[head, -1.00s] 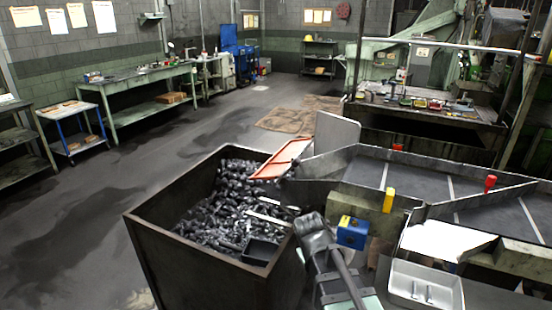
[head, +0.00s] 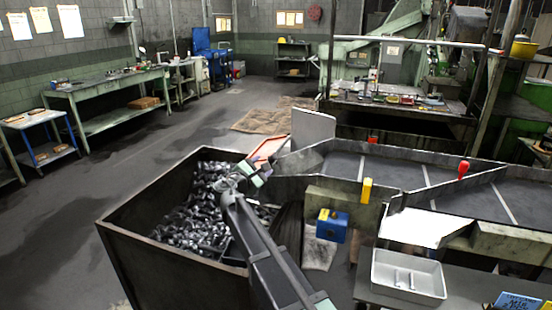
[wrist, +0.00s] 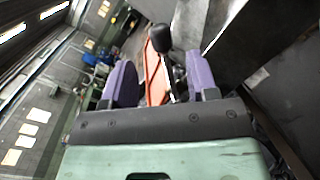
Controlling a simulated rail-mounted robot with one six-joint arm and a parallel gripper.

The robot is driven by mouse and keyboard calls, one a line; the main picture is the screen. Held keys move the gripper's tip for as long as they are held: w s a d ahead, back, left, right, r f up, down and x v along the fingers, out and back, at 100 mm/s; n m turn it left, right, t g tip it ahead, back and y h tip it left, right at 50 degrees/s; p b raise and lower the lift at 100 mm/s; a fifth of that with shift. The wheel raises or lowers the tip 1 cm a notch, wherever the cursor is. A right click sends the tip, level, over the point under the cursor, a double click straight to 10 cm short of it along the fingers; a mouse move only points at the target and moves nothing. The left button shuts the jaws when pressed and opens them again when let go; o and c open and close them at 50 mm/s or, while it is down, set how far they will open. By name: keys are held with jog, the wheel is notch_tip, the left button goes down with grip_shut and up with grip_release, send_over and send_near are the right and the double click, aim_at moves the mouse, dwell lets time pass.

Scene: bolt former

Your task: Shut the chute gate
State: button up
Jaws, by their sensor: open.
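The chute (head: 340,165) ends above the bolt bin. At its mouth is an orange-red framed panel (head: 269,147), which looks like the gate, partly hidden by my gripper. A grey plate (head: 312,136) stands upright just behind it. My gripper (head: 252,172) is open over the bin, just in front of the panel. In the wrist view the orange panel (wrist: 155,75) and a black knob (wrist: 160,36) show beyond and between the spread purple fingers of my gripper (wrist: 162,80). Nothing is held. I cannot tell whether the fingers touch anything.
The dark bin (head: 165,262) full of bolts is under my arm. A grey tray (head: 410,276) sits at the lower right. The floor at left is clear.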

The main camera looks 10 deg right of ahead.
aim_at(276, 157)
jog(key=x, duration=0.9)
jog(key=shift+w+d, duration=0.15)
jog(key=shift+c, duration=0.4)
grip_shut()
